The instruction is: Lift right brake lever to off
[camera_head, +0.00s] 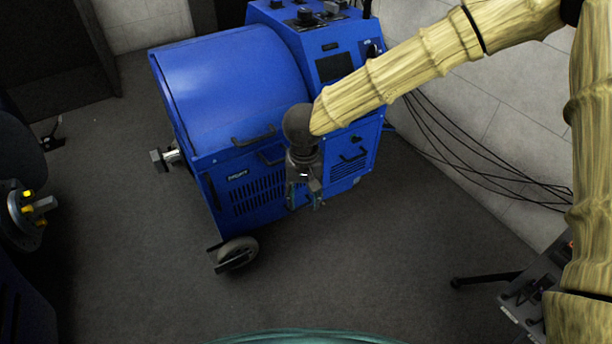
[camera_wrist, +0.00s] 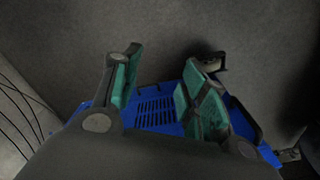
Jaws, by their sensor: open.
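The blue dynamometer (camera_head: 232,90) stands on the grey floor. A caster wheel (camera_head: 237,250) shows at its near lower corner, with a dark brake lever (camera_head: 233,260) at it. A dark caster part (camera_wrist: 212,62) also shows in the wrist view, partly behind one finger. I cannot make out a second brake lever; my arm and gripper cover part of the machine's front. My gripper (camera_head: 305,201) hangs in front of the vented front panel, pointing down. In the wrist view, its green-padded fingers (camera_wrist: 164,65) are apart with nothing between them, and the caster part lies beyond the right-hand finger.
Black handles (camera_head: 254,137) stick out from the machine's front. A hub shaft (camera_head: 165,156) juts from its left side. Cables (camera_head: 470,150) run along the wall at right. Another hub unit (camera_head: 30,205) stands at far left. The floor in front is clear.

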